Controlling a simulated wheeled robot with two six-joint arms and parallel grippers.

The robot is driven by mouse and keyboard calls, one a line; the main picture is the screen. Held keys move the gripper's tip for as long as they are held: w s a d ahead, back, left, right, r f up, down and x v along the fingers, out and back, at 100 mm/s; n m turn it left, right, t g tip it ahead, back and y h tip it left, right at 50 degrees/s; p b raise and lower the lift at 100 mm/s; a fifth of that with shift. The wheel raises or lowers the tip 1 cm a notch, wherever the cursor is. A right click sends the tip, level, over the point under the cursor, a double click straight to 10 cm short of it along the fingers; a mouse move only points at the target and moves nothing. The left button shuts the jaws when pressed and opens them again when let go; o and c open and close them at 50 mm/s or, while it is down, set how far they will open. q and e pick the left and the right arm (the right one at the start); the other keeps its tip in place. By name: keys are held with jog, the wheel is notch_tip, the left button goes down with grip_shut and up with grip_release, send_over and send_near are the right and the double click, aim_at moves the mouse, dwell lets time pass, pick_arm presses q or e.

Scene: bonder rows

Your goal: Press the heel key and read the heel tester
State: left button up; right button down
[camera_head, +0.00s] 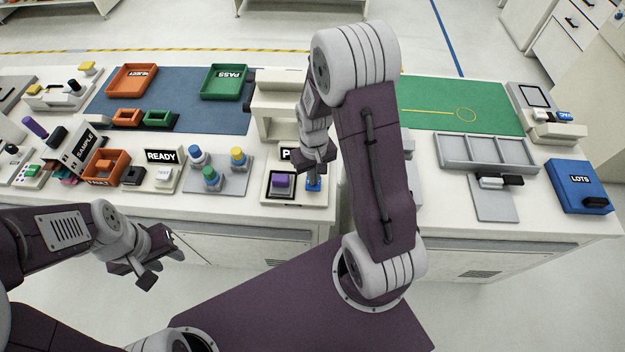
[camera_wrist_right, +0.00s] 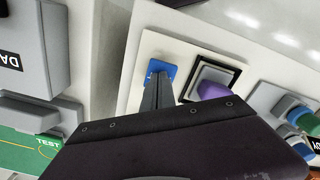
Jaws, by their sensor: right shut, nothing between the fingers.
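The heel tester (camera_head: 270,200) is a pale plate at the front of the bench. It bears a purple-topped piece (camera_head: 282,181) in a black square frame and a blue key (camera_head: 314,185). The right wrist view also shows the blue key (camera_wrist_right: 162,68) and the purple piece (camera_wrist_right: 213,90). My right gripper (camera_head: 315,178) is shut and empty, with its tips pointing down at the blue key and seeming to touch it. A sign behind the plate shows a letter P; my right arm hides the rest. My left gripper (camera_head: 165,267) is open and empty, in front of the bench.
Left of the tester are a grey plate with coloured knobs (camera_head: 236,180) and a READY sign (camera_head: 161,156). A pale machine (camera_head: 275,105) stands behind. A grey tray (camera_head: 487,151) and blue LOTS box (camera_head: 580,185) are at right. The green mat (camera_head: 480,105) is mostly clear.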

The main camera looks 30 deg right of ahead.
notch_tip(320, 180, up, 5)
jog(key=p, duration=0.5)
jog(key=shift+r, duration=0.15)
jog(key=shift+w+r, duration=0.1)
jog(key=shift+r, duration=0.1)
notch_tip(320, 180, up, 8)
jog(key=shift+r, duration=0.2)
dwell(0.6)
